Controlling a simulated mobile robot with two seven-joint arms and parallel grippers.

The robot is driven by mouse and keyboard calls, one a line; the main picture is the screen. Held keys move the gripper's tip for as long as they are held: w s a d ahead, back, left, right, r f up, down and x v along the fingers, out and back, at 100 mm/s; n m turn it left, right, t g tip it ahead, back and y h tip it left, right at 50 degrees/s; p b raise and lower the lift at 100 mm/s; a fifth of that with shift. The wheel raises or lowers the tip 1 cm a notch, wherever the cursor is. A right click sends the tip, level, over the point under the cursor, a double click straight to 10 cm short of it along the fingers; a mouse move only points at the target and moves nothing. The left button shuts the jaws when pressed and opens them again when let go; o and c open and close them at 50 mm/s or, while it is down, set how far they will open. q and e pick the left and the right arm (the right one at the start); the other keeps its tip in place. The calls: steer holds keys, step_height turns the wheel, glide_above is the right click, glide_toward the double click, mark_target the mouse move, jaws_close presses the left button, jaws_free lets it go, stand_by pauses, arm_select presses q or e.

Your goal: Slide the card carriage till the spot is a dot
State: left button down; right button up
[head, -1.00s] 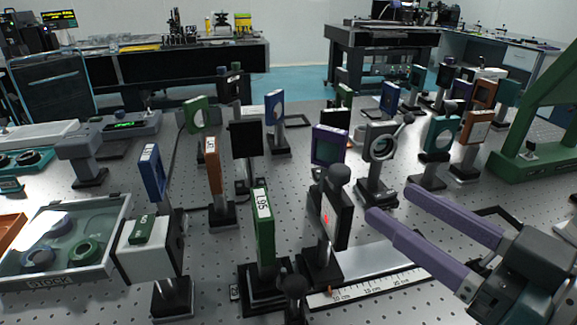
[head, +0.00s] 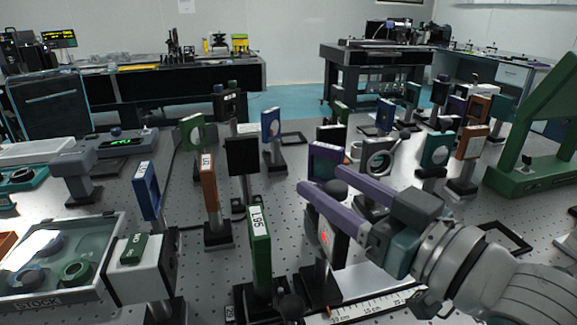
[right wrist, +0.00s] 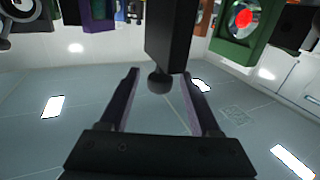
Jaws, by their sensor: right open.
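The card carriage (head: 318,285) is a dark post on a rail with a white centimetre scale (head: 372,304). Its card (head: 326,240) carries a small red spot that looks tall rather than round. A dark ball knob (head: 335,187) tops the card holder. My right gripper (head: 320,183) is open, its purple fingers either side of the knob. In the right wrist view the knob (right wrist: 158,82) hangs between the spread fingers (right wrist: 160,76), with gaps on both sides. The green lens holder marked L95 (head: 261,255) stands left of the card. My left gripper is not in view.
Several upright optic holders crowd the table, including a purple-framed one (head: 326,160) behind the carriage and a round mount (head: 378,160). A white box (head: 140,265) and a stock tray (head: 60,255) stand at left. A green frame (head: 535,150) stands at right.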

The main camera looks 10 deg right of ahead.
steer(key=shift+c, duration=0.4)
jaws_close()
stand_by(0.9)
